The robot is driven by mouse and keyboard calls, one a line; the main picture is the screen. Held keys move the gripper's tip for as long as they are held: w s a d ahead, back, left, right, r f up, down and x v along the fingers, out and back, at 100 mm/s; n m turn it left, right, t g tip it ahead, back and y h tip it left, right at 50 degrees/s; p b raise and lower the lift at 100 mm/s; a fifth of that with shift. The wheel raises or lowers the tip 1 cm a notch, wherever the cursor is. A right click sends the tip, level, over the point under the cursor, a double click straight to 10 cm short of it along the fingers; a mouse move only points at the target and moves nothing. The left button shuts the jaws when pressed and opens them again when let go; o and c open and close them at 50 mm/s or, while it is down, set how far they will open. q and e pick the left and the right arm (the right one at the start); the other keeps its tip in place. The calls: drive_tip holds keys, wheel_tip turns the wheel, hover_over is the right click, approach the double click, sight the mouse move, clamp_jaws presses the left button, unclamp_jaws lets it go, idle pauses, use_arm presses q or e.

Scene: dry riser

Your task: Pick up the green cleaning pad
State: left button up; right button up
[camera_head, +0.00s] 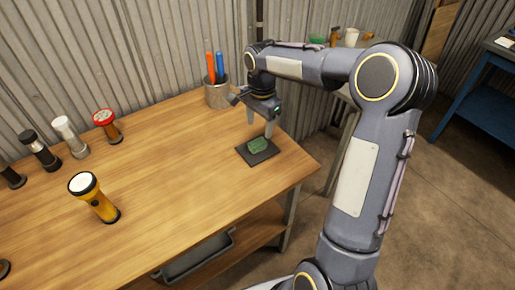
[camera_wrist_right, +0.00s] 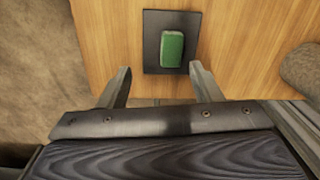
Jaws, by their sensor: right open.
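The green cleaning pad (camera_head: 258,144) lies on a dark square mat (camera_head: 264,157) near the right corner of the wooden table. The pad also shows in the right wrist view (camera_wrist_right: 173,48), lying on the mat (camera_wrist_right: 152,60). My right gripper (camera_head: 260,129) is above the pad, fingers pointing down, open and empty. In the right wrist view its two fingers (camera_wrist_right: 158,80) are apart, and the pad appears ahead of the gap between them, a little right of its middle. My left gripper is not in view.
A yellow flashlight (camera_head: 96,200) and several other flashlights stand at the left of the wooden table (camera_head: 190,190). The table between flashlights and mat is clear. A corrugated wall (camera_head: 140,50) rises behind.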

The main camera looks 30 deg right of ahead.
sight(258, 142)
drive_tip(key=shift+m, duration=0.9)
drive_tip(key=f, duration=0.1)
drive_tip(key=w+f, duration=0.2)
drive_tip(key=shift+d+f, duration=0.35)
drive_tip(key=f, duration=0.6)
drive_tip(key=shift+w+f, duration=0.25)
drive_tip(key=shift+f, duration=0.15)
drive_tip(key=shift+c, duration=0.5)
drive_tip(key=c, duration=1)
